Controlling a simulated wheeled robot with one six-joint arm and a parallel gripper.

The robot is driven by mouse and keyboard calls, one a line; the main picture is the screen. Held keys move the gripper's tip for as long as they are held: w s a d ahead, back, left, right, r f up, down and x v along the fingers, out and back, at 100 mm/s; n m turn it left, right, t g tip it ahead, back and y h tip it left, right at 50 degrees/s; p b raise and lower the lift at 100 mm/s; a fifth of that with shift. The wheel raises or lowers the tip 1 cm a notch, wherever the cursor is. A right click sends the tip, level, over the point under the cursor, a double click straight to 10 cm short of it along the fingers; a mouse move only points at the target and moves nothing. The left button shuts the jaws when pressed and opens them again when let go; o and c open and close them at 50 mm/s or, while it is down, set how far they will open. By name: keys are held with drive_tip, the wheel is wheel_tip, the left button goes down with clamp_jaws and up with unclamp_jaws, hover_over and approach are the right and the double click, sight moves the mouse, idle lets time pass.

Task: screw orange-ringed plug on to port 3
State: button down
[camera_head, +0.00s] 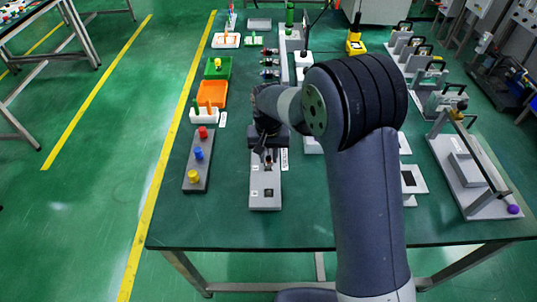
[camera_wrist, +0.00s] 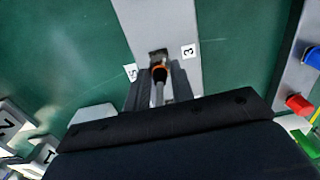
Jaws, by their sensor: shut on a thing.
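The orange-ringed plug (camera_wrist: 160,73) is between the two fingers of my gripper (camera_wrist: 161,82) in the wrist view, its grey cable running back toward the wrist. Its front end is at a dark square port (camera_wrist: 157,56) on the light grey panel (camera_wrist: 160,20). A label "3" (camera_wrist: 189,50) is beside this port. Whether the plug is seated or just touching cannot be told. In the head view my gripper (camera_head: 267,153) points down over the same grey panel (camera_head: 265,204), and the plug is too small to make out clearly.
A dark block with red, blue and yellow knobs (camera_head: 198,160) stands left of the panel. An orange bin (camera_head: 212,93) and a green bin (camera_head: 217,68) are behind it. Grey fixtures stand at the right. The table's front strip (camera_head: 240,228) is clear.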

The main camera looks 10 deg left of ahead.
sight(269, 155)
drive_tip(key=shift+f+b, duration=0.35)
drive_tip(key=shift+f, duration=0.2)
idle(0.4)
drive_tip(key=c, duration=1.1)
unclamp_jaws()
drive_tip(key=shift+c, duration=0.2)
wheel_tip(269, 155, up, 11)
drive_tip(key=shift+f, duration=0.1)
drive_tip(key=shift+f, duration=0.1)
wheel_tip(269, 155, down, 10)
drive_tip(key=shift+f, duration=0.25)
drive_tip(key=shift+r, duration=0.1)
